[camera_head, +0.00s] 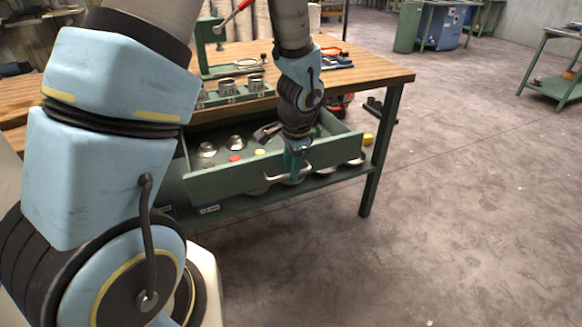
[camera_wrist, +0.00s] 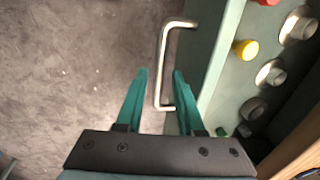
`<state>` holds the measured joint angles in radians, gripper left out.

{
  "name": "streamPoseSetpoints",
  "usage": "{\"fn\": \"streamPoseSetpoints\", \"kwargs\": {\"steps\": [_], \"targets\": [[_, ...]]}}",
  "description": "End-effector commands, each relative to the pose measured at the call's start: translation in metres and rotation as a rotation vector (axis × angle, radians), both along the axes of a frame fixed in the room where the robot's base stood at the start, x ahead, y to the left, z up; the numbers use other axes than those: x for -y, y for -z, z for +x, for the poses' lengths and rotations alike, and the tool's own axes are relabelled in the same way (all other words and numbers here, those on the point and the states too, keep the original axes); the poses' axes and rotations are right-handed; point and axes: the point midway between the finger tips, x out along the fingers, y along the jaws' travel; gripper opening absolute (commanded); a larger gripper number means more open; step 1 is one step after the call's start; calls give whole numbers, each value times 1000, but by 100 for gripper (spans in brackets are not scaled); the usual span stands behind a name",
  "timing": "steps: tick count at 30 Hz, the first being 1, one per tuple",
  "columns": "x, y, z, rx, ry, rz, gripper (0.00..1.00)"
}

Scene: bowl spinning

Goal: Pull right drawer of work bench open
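The right drawer (camera_head: 225,183) of the green work bench (camera_head: 385,130) stands pulled out, with its inside showing in the head view. Its front edge also shows in the wrist view (camera_wrist: 224,60). The metal bar handle (camera_wrist: 163,45) is on the drawer's front and shows in the head view too (camera_head: 279,180). My gripper (camera_wrist: 160,74) is at the handle with its teal fingers spread. The bar lies between the fingers with a visible gap on each side. In the head view my gripper (camera_head: 295,163) points down at the drawer front, and its wrist hides part of the drawer.
Several metal pieces, a red piece (camera_head: 234,158) and a yellow piece (camera_head: 259,152) lie in the drawer. The wooden bench top (camera_head: 375,72) carries tools and a green press (camera_head: 209,40). A bench leg (camera_head: 381,150) stands right of the drawer. The floor in front is clear.

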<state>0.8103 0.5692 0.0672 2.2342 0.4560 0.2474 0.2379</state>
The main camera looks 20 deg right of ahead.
Motion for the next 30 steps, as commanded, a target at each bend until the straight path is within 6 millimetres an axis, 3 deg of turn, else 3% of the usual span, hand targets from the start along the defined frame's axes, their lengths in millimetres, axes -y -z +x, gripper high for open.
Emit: {"fn": "streamPoseSetpoints", "kwargs": {"steps": [11,17,24,30], "targets": [[0,-4,0,1,-1,-1,45],[1,-31,-5,4,0,-5,45],[3,-77,-13,4,-1,-5,45],[3,-101,-18,1,-1,-2,45]]}}
